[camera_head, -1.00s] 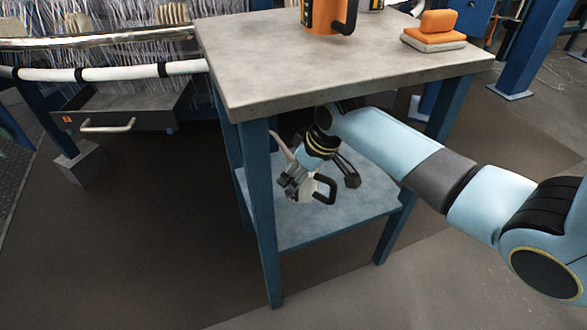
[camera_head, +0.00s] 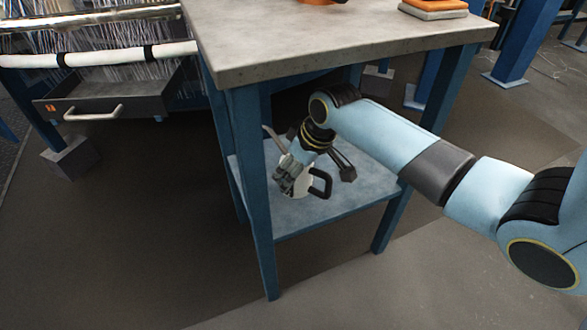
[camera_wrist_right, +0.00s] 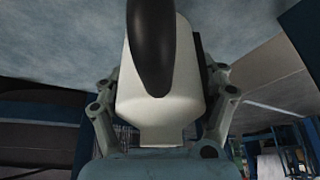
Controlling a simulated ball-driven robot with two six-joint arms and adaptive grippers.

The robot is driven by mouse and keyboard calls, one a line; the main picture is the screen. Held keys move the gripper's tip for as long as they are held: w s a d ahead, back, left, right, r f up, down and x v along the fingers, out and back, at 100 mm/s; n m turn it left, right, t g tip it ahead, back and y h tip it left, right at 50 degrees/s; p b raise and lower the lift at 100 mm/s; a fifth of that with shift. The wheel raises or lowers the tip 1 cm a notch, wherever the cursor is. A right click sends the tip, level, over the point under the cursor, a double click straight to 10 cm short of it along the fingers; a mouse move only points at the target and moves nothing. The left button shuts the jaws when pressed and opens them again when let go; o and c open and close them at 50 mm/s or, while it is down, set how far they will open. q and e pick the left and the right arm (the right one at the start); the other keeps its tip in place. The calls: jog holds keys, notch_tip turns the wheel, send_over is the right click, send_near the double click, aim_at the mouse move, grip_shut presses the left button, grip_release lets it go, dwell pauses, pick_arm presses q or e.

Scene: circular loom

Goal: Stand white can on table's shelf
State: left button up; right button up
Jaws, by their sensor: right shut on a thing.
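The white can (camera_head: 299,183) has a dark handle and a thin pale spout. It is at the table's lower shelf (camera_head: 343,208), under the tabletop. My right gripper (camera_head: 288,180) is shut on the can's body, reaching in from the right below the tabletop. In the right wrist view the white can (camera_wrist_right: 160,75) fills the middle between the fingers, with its dark handle in front. Whether the can's base touches the shelf is hidden. My left gripper is not in view.
The grey tabletop (camera_head: 330,40) is close above my right arm. Blue table legs (camera_head: 254,190) stand at the shelf's corners. An orange sponge-like stack (camera_head: 434,8) lies on top. The loom's drawer (camera_head: 110,100) is at the left.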

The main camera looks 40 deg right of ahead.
jog(key=shift+f, duration=0.45)
jog(key=o, duration=1.5)
jog(key=v, duration=0.7)
jog(key=shift+r, duration=0.3)
